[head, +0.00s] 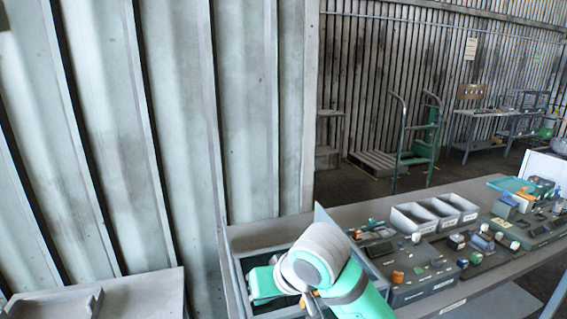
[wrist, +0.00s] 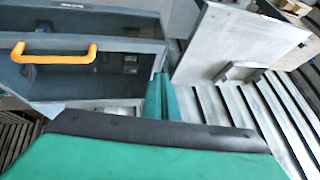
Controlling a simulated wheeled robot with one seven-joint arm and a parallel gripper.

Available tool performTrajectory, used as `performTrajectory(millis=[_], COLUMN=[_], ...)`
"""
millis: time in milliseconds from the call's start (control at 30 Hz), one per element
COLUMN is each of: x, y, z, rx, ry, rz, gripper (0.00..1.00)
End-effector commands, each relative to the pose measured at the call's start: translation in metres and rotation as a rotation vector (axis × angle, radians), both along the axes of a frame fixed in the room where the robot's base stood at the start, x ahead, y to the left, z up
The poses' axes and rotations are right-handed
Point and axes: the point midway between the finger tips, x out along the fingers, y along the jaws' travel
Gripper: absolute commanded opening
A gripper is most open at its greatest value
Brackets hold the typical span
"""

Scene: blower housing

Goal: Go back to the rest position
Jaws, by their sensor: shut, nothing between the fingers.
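My gripper (wrist: 162,80) shows in the wrist view as two narrow green fingers side by side, shut with nothing between them. It is beside a dark case with an orange handle (wrist: 55,57), apart from it as far as I can tell. In the head view my white and green arm rises at the bottom centre, over the left end of the workbench. The arm's bulk hides the fingers there.
The workbench (head: 345,216) carries grey bins (head: 413,219) and trays of small parts to the right. A ribbed metal wall (head: 180,120) stands close behind on the left. A low grey table (head: 140,296) is at the lower left. A green trolley (head: 420,150) stands farther back.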

Motion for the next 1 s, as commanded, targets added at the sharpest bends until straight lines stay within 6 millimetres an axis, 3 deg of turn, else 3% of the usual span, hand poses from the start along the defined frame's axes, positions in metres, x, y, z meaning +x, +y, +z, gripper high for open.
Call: performTrajectory(millis=[200,400,733,1000], x=[0.012,0.022,0.030,0.024], y=[0.048,0.084,0.107,0.108], z=[-0.010,-0.015,-0.034,-0.069], rx=[0.226,0.437,0.710,0.843], ry=[-0.083,-0.173,-0.307,-0.400], rz=[0.021,0.000,-0.122,-0.272], gripper=[0.00,0.00,0.00,0.00])
